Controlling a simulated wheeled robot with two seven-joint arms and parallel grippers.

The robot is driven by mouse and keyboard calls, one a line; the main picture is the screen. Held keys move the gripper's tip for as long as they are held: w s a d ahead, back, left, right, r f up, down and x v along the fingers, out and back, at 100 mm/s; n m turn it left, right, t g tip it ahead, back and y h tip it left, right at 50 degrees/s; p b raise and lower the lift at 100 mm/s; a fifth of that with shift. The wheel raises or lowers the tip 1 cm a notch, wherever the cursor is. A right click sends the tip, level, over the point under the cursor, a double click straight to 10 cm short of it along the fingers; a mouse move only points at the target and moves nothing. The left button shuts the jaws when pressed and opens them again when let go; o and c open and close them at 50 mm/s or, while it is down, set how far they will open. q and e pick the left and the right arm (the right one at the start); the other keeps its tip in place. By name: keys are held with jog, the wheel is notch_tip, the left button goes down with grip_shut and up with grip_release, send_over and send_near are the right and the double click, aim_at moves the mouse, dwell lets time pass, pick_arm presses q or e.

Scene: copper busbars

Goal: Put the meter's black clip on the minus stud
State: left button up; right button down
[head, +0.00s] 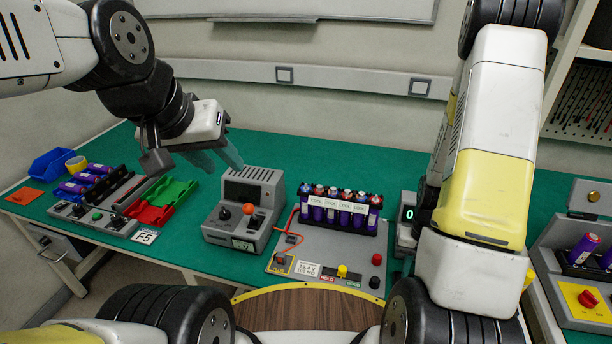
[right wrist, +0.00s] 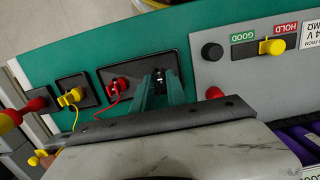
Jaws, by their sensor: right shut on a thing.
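The meter (head: 408,214), a grey box showing a green 0, stands right of the battery board, partly hidden by my right arm. A black round stud (head: 374,282), seemingly the minus stud, sits on the board's right edge below a red stud (head: 376,259). In the right wrist view the black stud (right wrist: 212,51) is bare and apart from my right gripper (right wrist: 158,85). That gripper is shut on a small dark thing, seemingly the black clip (right wrist: 158,76), over a black plate; the fingers hide most of it. A red clip (right wrist: 118,86) sits beside it. My left gripper (head: 220,152) is open and empty, above the table.
The battery board (head: 310,249) carries a row of purple cells and a yellow slider (head: 342,270). Red and green trays (head: 165,200) lie farther left. A yellow plug (right wrist: 70,97) shows beside the red clip.

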jog(key=shift+r, duration=2)
